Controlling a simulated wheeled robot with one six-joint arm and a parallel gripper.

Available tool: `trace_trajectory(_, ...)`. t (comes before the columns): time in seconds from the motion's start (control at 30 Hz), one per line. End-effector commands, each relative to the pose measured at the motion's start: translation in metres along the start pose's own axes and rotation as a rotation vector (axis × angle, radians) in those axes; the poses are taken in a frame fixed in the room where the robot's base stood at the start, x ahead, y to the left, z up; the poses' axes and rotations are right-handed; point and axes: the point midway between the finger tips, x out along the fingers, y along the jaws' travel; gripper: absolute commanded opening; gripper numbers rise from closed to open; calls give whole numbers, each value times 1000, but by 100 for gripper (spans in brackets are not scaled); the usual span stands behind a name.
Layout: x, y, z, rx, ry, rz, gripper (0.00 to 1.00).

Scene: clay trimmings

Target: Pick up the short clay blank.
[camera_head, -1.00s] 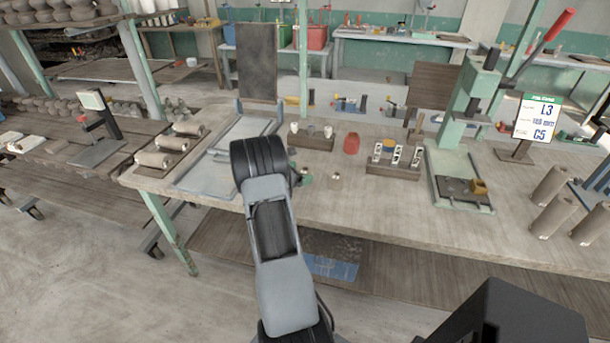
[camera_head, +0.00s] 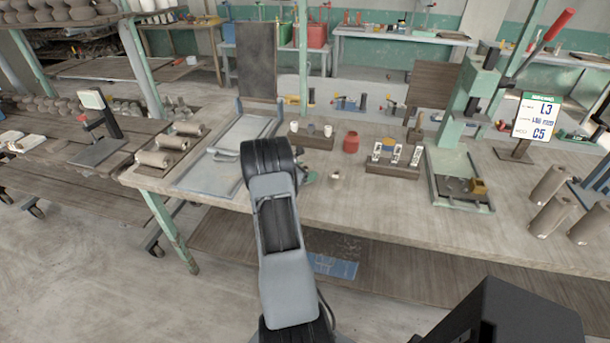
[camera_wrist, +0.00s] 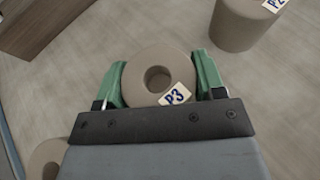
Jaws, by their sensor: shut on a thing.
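In the wrist view a round clay blank (camera_wrist: 139,77) with a centre hole and a tag reading P3 sits between the green fingers of my gripper (camera_wrist: 160,62). The fingers are shut on its two sides. Its height and underside are hidden, and I cannot tell whether it touches the table. A second clay blank (camera_wrist: 238,24), tagged P2, stands apart at the upper right. Part of another round clay piece (camera_wrist: 46,158) shows at the lower left.
The workbench (camera_head: 400,218) carries a wooden block (camera_head: 312,140) with small pieces, a red jar (camera_head: 351,142), a rack (camera_head: 392,168) and a green press (camera_head: 458,175). Tall clay cylinders (camera_head: 551,214) stand at the right. The bench front is fairly clear.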

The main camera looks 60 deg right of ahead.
Motion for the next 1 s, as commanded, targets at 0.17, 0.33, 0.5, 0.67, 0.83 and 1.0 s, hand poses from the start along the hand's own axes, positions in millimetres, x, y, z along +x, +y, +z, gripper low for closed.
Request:
trace_trajectory(0.17, 0, 0, 0, 0, 0, 0, 36)
trace_trajectory(0.33, 0, 0, 1, 1, -1, 0, 32)
trace_trajectory(0.5, -1, 0, 2, 1, -1, 0, 32)
trace_trajectory(0.67, -5, 0, 13, 4, -3, 1, 32)
trace_trajectory(0.83, -20, -6, 37, 4, -2, 1, 32)
trace_trajectory(1.0, -50, -30, 63, 5, -3, 3, 32)
